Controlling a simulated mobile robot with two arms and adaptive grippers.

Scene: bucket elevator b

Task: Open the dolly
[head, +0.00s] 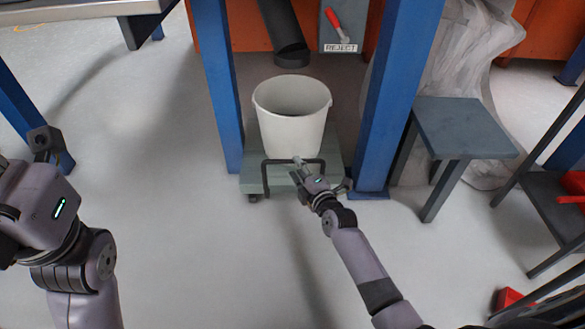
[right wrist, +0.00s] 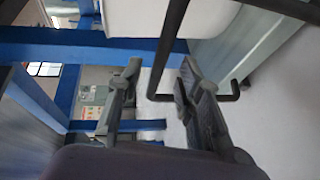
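The dolly (head: 253,172) is a low grey-green platform on casters between two blue posts, with a black bar handle (head: 265,177) at its front. A white bucket (head: 290,130) stands upright on it. My right gripper (head: 298,172) is at the front of the dolly, by the handle. In the right wrist view my right gripper (right wrist: 160,85) has its fingers apart, and the black handle (right wrist: 168,50) runs through the gap between them; I see no clear contact. My left gripper (head: 42,148) is at the far left, away from the dolly; its finger opening is not clear.
A dark chute (head: 290,52) hangs above the bucket, next to a grey box with a red lever marked REJECT (head: 340,45). A blue post (head: 390,100) and a grey stool (head: 465,128) stand right of the dolly. The floor in front is clear.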

